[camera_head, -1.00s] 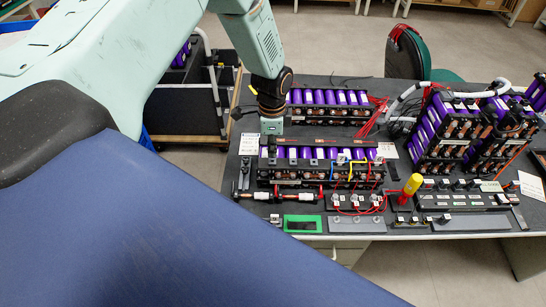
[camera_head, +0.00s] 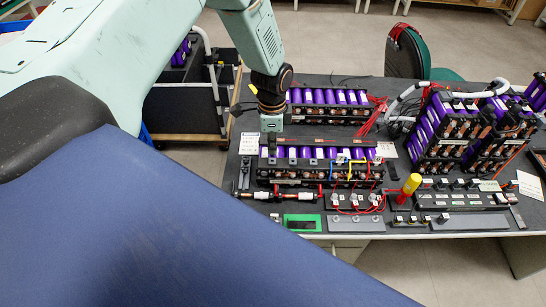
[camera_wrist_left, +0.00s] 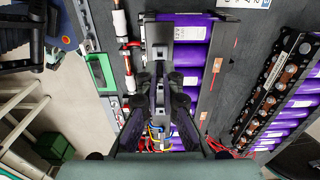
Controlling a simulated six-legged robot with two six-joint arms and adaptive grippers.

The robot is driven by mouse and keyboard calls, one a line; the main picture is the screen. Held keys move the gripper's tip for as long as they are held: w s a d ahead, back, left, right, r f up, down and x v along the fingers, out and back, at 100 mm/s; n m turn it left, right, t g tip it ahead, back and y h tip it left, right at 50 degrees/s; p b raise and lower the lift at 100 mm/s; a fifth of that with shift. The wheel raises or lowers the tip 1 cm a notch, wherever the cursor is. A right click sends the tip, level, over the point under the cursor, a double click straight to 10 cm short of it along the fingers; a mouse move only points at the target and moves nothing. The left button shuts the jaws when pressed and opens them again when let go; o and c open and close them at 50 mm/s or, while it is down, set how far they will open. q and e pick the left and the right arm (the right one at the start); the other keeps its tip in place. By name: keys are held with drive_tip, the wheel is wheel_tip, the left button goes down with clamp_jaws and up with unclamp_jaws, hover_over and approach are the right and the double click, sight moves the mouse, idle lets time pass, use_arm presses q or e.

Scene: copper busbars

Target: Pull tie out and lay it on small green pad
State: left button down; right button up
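My left gripper (camera_head: 271,127) hangs over the left end of the front purple-cell battery module (camera_head: 312,158). In the left wrist view its two dark fingers (camera_wrist_left: 160,82) stand apart on either side of a narrow grey-black strip on the module. Finger contact with the strip cannot be told. The tie cannot be picked out clearly from the strip and other parts between the fingers. My right gripper is not in view.
Another module (camera_head: 330,100) sits behind, and taller cell stacks (camera_head: 470,130) stand at right.

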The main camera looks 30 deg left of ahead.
use_arm(q)
drive_tip(key=shift+r, duration=0.1)
drive_tip(key=shift+r+p, duration=1.7)
drive_tip(key=shift+r, duration=0.3)
drive_tip(key=shift+f, duration=0.1)
